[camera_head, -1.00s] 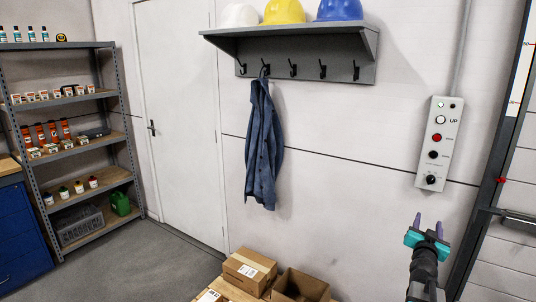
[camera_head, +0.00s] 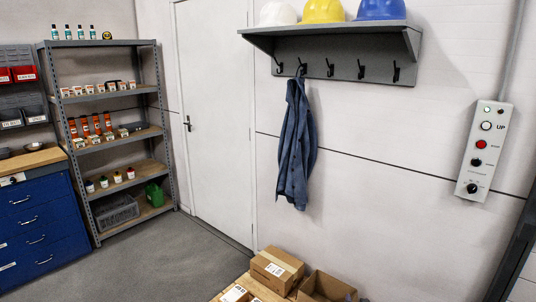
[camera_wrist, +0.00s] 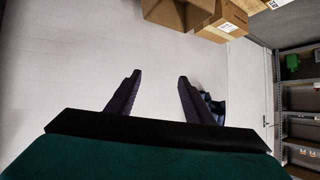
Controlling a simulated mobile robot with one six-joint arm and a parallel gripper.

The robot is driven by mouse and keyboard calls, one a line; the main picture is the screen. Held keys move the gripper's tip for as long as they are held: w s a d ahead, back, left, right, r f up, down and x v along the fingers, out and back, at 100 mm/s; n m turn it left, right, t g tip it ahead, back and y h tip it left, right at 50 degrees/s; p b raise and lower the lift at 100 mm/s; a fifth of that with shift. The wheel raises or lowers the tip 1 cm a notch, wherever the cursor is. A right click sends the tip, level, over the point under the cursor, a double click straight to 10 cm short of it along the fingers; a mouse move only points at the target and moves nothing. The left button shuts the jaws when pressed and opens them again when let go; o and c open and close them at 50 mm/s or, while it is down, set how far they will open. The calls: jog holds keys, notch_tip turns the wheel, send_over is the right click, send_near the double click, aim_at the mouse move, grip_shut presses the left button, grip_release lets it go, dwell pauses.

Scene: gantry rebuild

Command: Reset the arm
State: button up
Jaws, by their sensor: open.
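My gripper (camera_wrist: 157,95) shows in the wrist view with its two dark fingers apart and nothing between them. The pale wall fills the space beyond the fingers. The wrist picture is turned over, with the cardboard boxes (camera_wrist: 205,15) at the top. The arm and gripper do not show in the head view now.
A control box (camera_head: 485,150) is on the right wall. A blue jacket (camera_head: 296,150) hangs under a shelf with helmets (camera_head: 323,12). Boxes (camera_head: 277,268) stand low in front. Shelving (camera_head: 116,145) and a blue cabinet (camera_head: 38,225) are at left. Grey floor (camera_head: 180,255) is clear.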

jog(key=s+a+f+n+g+y, duration=0.4)
jog(key=s+a+f+g, duration=0.4)
jog(key=s+a+f, duration=1.1)
jog(key=s+d+f+g, duration=0.1)
jog(key=s+g, duration=0.3)
jog(key=s, duration=0.8)
jog(key=s+d+f+g+h, duration=0.1)
jog(key=s+g, duration=0.4)
jog(key=s, duration=0.8)
jog(key=shift+s+f+h, duration=0.2)
jog(key=shift+f+h, duration=0.1)
jog(key=shift+f, duration=0.35)
jog(key=c, duration=0.4)
